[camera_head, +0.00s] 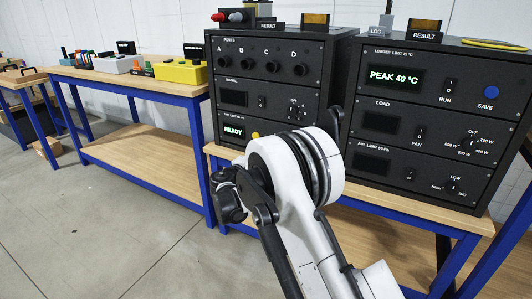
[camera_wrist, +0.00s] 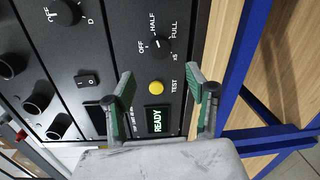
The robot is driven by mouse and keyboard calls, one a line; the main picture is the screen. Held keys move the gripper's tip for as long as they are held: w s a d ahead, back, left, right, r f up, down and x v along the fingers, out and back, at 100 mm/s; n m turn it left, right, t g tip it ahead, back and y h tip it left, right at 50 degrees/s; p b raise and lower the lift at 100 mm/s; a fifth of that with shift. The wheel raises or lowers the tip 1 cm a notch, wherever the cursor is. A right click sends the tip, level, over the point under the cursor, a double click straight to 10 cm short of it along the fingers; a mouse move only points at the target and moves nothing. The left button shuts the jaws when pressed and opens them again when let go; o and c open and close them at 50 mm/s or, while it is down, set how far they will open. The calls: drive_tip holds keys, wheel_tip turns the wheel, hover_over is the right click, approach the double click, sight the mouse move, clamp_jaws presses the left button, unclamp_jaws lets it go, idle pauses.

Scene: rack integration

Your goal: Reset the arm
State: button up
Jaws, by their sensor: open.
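My arm reaches up in front of the two black rack units in the head view, and its end is partly hidden behind my own white arm link. In the wrist view my gripper (camera_wrist: 160,88) is open, with green-lined fingers spread apart and nothing between them. Beyond the fingers is the left rack unit's front panel (camera_wrist: 118,48), seen turned sideways. A yellow TEST button (camera_wrist: 156,87) and a green READY display (camera_wrist: 157,120) show between the fingers. The same left rack unit (camera_head: 262,95) stands on the bench in the head view.
The right rack unit (camera_head: 440,110) reads PEAK 40 °C and stands beside the left one on a blue-framed bench (camera_head: 465,221). Another bench (camera_head: 135,82) at the left holds a yellow box (camera_head: 182,72) and small devices. The floor (camera_head: 100,220) at the left front is clear.

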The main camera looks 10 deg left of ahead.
drive_tip(key=shift+v, duration=0.8)
drive_tip(key=s+d+r+m+g+y, duration=0.1)
drive_tip(key=s+d+r+m+g, duration=0.15)
drive_tip(key=s+d+r, duration=0.5)
drive_tip(key=s+d+r+m+g, duration=0.2)
drive_tip(key=s+d+r+m, duration=0.15)
drive_tip(key=d, duration=0.65)
drive_tip(key=s+d+r+m+g+y, duration=0.1)
drive_tip(key=s+d+r+m+g, duration=0.1)
drive_tip(key=s+d+r, duration=0.45)
drive_tip(key=s+d+f+m+g+y, duration=0.1)
drive_tip(key=s+d+m, duration=0.1)
drive_tip(key=s+d, duration=0.5)
drive_tip(key=s+d+m+g+y, duration=0.1)
drive_tip(key=s+d, duration=0.1)
drive_tip(key=s, duration=0.8)
drive_tip(key=s+f+m+y, duration=0.1)
drive_tip(key=s+f+m, duration=0.15)
drive_tip(key=s, duration=0.55)
drive_tip(key=s+f+m+y, duration=0.2)
drive_tip(key=s+f, duration=0.1)
drive_tip(key=s, duration=0.6)
wheel_tip(320, 180, up, 16)
drive_tip(key=p, duration=1.6)
drive_tip(key=shift+w+d+f, duration=0.15)
drive_tip(key=shift+w+d, duration=0.05)
drive_tip(key=shift+d, duration=0.05)
